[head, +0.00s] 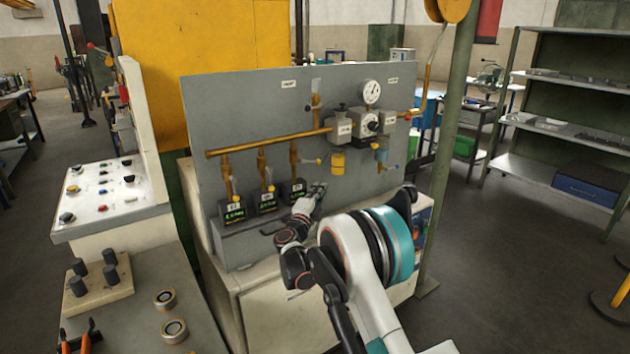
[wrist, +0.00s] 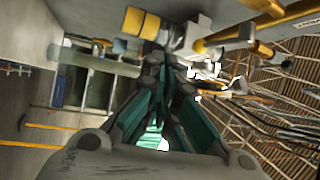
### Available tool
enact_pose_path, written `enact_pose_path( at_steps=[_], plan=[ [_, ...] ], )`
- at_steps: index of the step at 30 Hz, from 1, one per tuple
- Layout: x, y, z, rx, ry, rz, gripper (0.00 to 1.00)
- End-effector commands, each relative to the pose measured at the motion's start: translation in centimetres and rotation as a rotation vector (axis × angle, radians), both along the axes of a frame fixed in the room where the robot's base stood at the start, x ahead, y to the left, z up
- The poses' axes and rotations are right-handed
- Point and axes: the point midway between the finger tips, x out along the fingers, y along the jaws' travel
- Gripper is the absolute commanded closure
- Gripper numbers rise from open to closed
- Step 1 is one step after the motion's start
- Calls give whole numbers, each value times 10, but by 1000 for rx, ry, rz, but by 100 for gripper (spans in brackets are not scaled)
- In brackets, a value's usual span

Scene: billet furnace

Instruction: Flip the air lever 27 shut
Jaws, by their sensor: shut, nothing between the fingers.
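Three brass drop pipes on the grey panel (head: 260,95) each end above a black meter box with a green display. The levers on the left drop (head: 236,198) and middle drop (head: 271,188) point mostly downward. The box numbers are too small to read surely, so I cannot confirm which lever is 27. My gripper (head: 319,188) is shut and empty, just right of the rightmost box (head: 297,187) and below its lever. The closed fingers (wrist: 167,80) show in the wrist view.
A button console (head: 108,200) stands left. Open floor lies right.

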Motion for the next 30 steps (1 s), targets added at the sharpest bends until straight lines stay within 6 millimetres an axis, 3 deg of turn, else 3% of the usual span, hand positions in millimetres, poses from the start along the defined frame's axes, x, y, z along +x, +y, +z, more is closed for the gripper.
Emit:
enact_pose_path(
  at_steps=[9,15,26,30],
  plan=[
    [-32,-10,-44,0,0,-2,100],
    [-42,-12,-57,0,-1,-3,100],
    [-43,-13,-59,0,-1,-3,100],
    [-41,-13,-43,-20,1,13,100]
  ],
)
